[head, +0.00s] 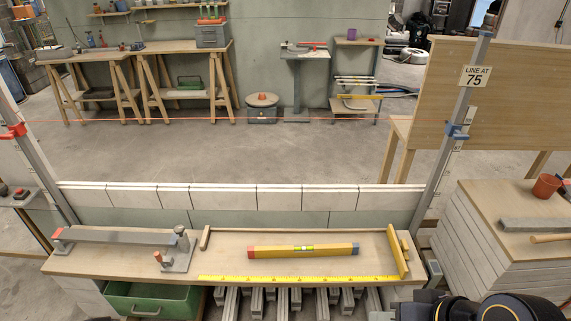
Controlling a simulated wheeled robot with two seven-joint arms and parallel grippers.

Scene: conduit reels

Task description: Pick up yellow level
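The yellow level (278,252) lies flat on the wooden bench top, right of its middle. It is a long bar with a green vial at its centre, a red left end and a blue right end. Nothing touches it from above. Neither gripper's fingers show. Only dark parts of my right arm show at the bottom right edge, apart from the level.
A yellow measuring tape (290,279) runs along the front of the bench top (110,262). A grey clamp-like bar (115,237) stands at left; wooden strips edge the level's area. Two posts hold a red line behind. A green drawer (150,303) is below.

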